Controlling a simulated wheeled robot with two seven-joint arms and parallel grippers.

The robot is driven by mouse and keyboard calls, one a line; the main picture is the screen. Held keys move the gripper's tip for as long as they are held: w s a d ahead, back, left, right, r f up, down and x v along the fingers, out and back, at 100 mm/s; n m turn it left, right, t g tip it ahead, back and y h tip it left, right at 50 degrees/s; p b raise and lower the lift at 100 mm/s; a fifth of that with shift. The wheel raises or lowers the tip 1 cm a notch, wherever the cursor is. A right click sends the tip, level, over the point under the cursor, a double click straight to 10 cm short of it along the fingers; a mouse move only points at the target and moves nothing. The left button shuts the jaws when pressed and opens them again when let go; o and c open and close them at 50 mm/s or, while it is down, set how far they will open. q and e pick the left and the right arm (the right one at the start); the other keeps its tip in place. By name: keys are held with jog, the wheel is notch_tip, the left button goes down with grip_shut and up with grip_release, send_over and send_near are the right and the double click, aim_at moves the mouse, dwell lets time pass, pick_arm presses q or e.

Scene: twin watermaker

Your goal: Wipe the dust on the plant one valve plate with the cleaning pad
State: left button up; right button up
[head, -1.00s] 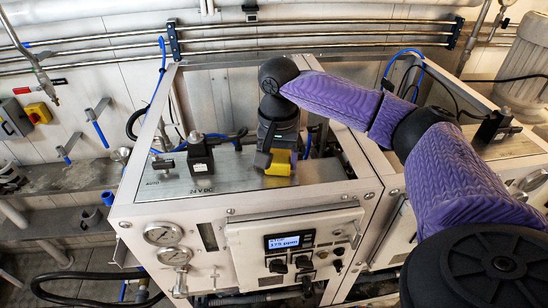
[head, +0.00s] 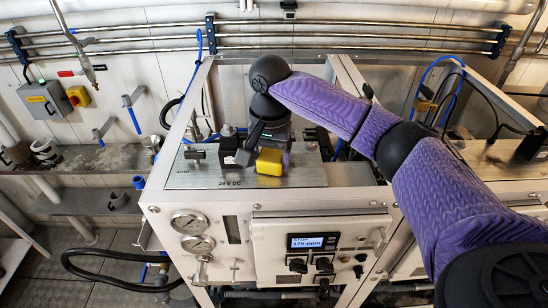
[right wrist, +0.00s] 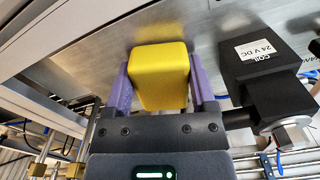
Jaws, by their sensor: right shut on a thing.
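My right gripper (right wrist: 158,88) is shut on the yellow cleaning pad (right wrist: 160,70), with a purple finger on each side of it. In the head view the pad (head: 270,161) is low over the metal valve plate (head: 310,174) on top of the left cabinet. The pad looks close to the plate, but I cannot tell if it touches. The black coil (right wrist: 264,72) labelled 24 V DC stands just to the right of the gripper in the right wrist view. I cannot make out dust on the plate. My left gripper is not in view.
The cabinet front (head: 270,262) carries two gauges (head: 189,223) and a lit display (head: 313,241). Upright frame posts and a blue hose (head: 203,68) rise around the plate. A second cabinet stands to the right. The plate's right part looks clear.

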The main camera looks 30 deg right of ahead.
aim_at(302, 170)
jog(key=shift+s+d, duration=0.7)
jog(key=shift+d, duration=0.4)
jog(key=shift+s+d, duration=0.7)
jog(key=shift+d, duration=0.45)
jog(key=shift+s+d, duration=0.7)
jog(key=shift+d, duration=0.4)
jog(key=shift+w+a, duration=0.35)
jog(key=shift+a, duration=0.4)
jog(key=shift+w+a+r, duration=0.1)
jog(key=shift+w+a, duration=0.5)
jog(key=shift+a, duration=0.35)
jog(key=shift+w+a+f, duration=0.1)
jog(key=shift+w+a, duration=0.55)
jog(key=shift+a, duration=0.25)
jog(key=shift+w+a+r, duration=0.1)
jog(key=shift+w+a, duration=0.5)
jog(key=shift+a, duration=0.35)
jog(key=shift+d, duration=0.1)
jog(key=shift+s, duration=0.1)
jog(key=shift+r, duration=3.05)
jog(key=shift+r, duration=1.5)
